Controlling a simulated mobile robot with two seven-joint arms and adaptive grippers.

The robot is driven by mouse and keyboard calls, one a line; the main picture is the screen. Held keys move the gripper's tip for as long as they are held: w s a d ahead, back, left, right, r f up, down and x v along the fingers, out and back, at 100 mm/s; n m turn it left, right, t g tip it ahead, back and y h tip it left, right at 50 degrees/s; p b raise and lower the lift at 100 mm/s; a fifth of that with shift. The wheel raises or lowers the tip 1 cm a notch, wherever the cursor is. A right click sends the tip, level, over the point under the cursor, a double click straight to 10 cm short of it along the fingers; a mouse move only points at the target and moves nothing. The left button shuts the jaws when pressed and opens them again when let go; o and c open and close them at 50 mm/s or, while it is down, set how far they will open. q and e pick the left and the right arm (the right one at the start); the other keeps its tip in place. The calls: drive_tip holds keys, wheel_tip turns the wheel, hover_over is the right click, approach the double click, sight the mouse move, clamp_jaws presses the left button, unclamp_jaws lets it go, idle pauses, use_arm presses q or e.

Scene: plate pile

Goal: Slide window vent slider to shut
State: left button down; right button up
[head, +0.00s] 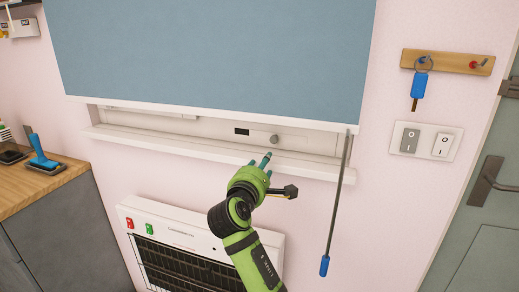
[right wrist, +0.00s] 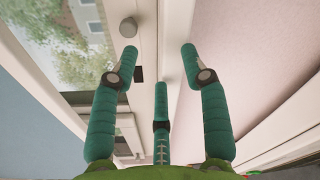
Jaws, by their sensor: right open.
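The vent slider's round grey knob (head: 274,139) sits on the white lower window frame, under the blue blind. A small dark slot (head: 242,131) shows in the frame to the left of the knob. In the right wrist view the knob (right wrist: 128,27) is at the upper left, with the dark slot (right wrist: 138,74) below it, partly behind a finger. My right gripper (head: 262,160) is just in front of the sill, below the knob. Its teal fingers (right wrist: 160,62) are spread, with nothing between them and apart from the knob. My left gripper is in neither view.
The white sill (head: 215,151) juts out beneath the window. The blue blind (head: 210,50) hangs low over the glass. A blue-tipped rod (head: 338,200) hangs at the right. A heater (head: 185,235) is below. A wooden counter (head: 45,188) is left; wall switches (head: 426,141) are right.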

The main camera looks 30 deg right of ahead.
sight(273, 140)
drive_tip(key=shift+h, duration=0.5)
drive_tip(key=w+d+r, duration=0.1)
drive_tip(key=d, duration=0.1)
drive_tip(key=w+d+r, duration=0.1)
drive_tip(key=w+d, duration=0.1)
drive_tip(key=w+d+r+p, duration=0.1)
drive_tip(key=d, duration=0.1)
drive_tip(key=shift+w+r, duration=0.2)
drive_tip(key=shift+r, duration=0.15)
clamp_jaws()
drive_tip(key=shift+a, duration=0.1)
